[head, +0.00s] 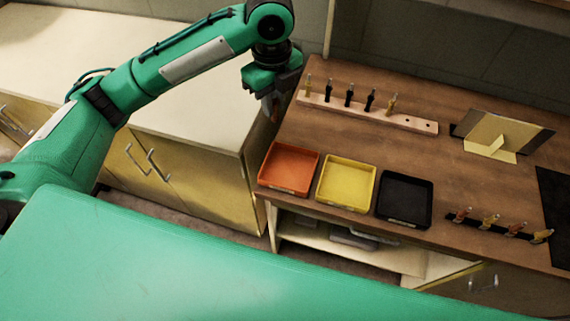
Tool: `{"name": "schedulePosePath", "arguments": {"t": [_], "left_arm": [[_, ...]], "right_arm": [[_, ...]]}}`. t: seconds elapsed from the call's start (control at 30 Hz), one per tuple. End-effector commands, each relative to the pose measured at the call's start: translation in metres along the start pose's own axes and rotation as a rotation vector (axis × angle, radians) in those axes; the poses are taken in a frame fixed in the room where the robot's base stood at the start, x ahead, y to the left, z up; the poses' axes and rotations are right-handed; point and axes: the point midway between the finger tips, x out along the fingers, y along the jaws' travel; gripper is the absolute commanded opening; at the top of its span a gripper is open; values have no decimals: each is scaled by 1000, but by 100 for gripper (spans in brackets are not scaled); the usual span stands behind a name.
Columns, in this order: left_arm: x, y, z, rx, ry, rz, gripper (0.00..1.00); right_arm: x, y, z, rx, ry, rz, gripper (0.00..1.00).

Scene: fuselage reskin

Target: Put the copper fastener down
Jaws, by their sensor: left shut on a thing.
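My left gripper (270,102) is at the upper middle, pointing down beside the left edge of the brown table, above and behind the orange tray. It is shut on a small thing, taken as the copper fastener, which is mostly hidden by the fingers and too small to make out. An orange tray (289,189), a yellow tray (346,205) and a black tray (405,221) stand in a row at the table's front edge; all three look empty. My right gripper is not in view.
A wooden rack (418,126) at the back holds several upright gold and black fasteners, with empty holes at its right. A dark strip (476,223) at the right holds several copper and gold ones. A propped panel (488,137) stands behind. The table middle is clear.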

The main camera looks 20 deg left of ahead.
Motion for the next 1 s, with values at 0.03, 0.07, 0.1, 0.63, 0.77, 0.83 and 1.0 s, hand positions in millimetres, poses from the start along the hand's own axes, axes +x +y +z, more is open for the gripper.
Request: {"name": "schedulePosePath", "arguments": {"t": [0.03, 0.07, 0.1, 0.63, 0.77, 0.83, 1.0], "left_arm": [[10, 1, 0, 2, 2, 6, 0], [17, 2, 0, 1, 2, 8, 0], [27, 2, 0, 0, 2, 7, 0], [144, 1, 0, -1, 1, 3, 0], [151, 1, 0, -2, 0, 1, 0], [158, 1, 0, -2, 0, 3, 0], [184, 2, 0, -2, 1, 3, 0]], "right_arm": [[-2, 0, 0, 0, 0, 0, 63], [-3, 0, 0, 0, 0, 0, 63], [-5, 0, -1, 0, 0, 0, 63], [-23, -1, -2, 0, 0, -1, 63], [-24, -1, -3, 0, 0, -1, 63], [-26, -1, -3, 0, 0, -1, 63], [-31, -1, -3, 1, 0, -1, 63]]}}
